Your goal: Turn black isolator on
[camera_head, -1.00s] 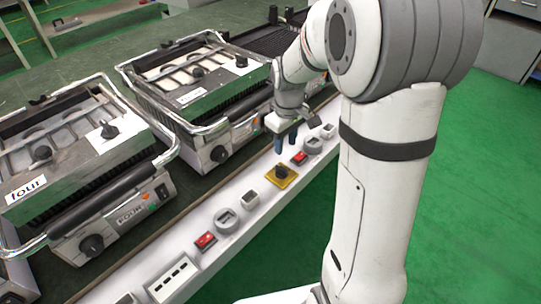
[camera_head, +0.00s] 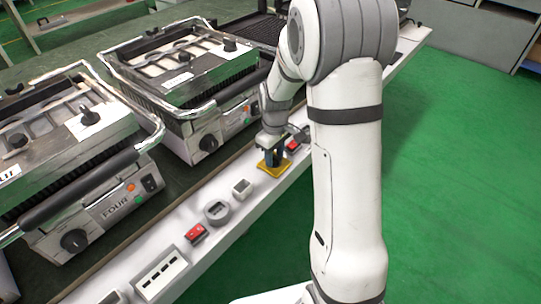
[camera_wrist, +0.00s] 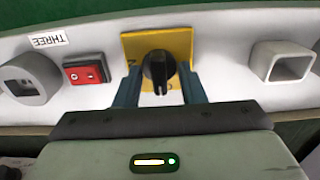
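The black isolator (camera_wrist: 158,70) is a rotary knob on a square yellow plate (camera_wrist: 134,46), set in a white strip. In the wrist view its ridge points roughly up and down the picture. My gripper (camera_wrist: 160,78) is open, with one blue-grey finger on each side of the knob and a small gap showing on both sides. In the head view my gripper (camera_head: 270,158) is low over the yellow plate (camera_head: 274,171), and it hides most of the knob.
A red switch (camera_wrist: 86,70), a grey round-faced socket (camera_wrist: 30,78) and the label THREE (camera_wrist: 47,40) lie left of the isolator in the wrist view; a white square housing (camera_wrist: 281,62) lies right. Contact grills (camera_head: 190,85) stand behind the strip. Green floor (camera_head: 455,170) is clear.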

